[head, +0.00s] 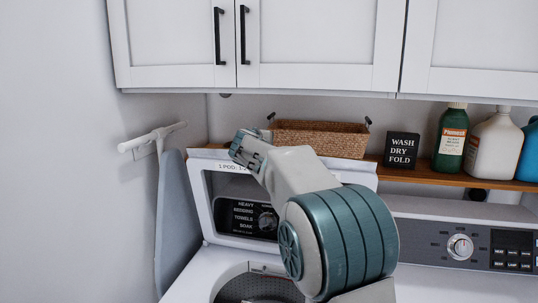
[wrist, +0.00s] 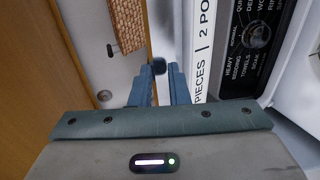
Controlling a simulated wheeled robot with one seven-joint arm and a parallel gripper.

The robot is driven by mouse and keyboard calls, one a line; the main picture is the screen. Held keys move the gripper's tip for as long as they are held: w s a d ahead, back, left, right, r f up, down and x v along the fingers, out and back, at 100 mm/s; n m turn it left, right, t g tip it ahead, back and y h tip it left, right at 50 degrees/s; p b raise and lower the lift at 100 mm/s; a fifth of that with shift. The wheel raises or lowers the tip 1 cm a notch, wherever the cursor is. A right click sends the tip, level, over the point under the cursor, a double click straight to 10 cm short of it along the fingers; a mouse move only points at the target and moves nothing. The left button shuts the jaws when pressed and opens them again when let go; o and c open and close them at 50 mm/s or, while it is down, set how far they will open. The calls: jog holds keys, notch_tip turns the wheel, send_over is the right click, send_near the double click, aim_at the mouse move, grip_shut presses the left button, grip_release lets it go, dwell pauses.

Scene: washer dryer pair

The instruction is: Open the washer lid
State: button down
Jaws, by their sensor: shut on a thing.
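The washer (head: 205,276) stands at the lower left in the head view, with its round drum opening (head: 262,286) showing. Its white lid (head: 203,186) is raised and stands steeply tilted against the back. Through the lid's window I see the dark control panel with a knob (head: 267,221). My gripper (head: 241,142) is at the lid's upper left edge, shut on the lid. In the wrist view, the fingers (wrist: 160,76) are beside the lid's printed white border (wrist: 204,62). My arm covers the lid's right part, and the exact contact is hard to see.
A wooden shelf (head: 425,176) behind holds a wicker basket (head: 325,138), a black sign (head: 402,150) and several bottles. White cabinets (head: 320,45) hang above. An ironing board (head: 173,220) stands at the left wall. The dryer console (head: 460,246) is at right.

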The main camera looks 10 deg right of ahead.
jog(key=c, duration=1.5)
grip_release()
jog(key=b+v, duration=0.4)
jog(key=v, duration=1)
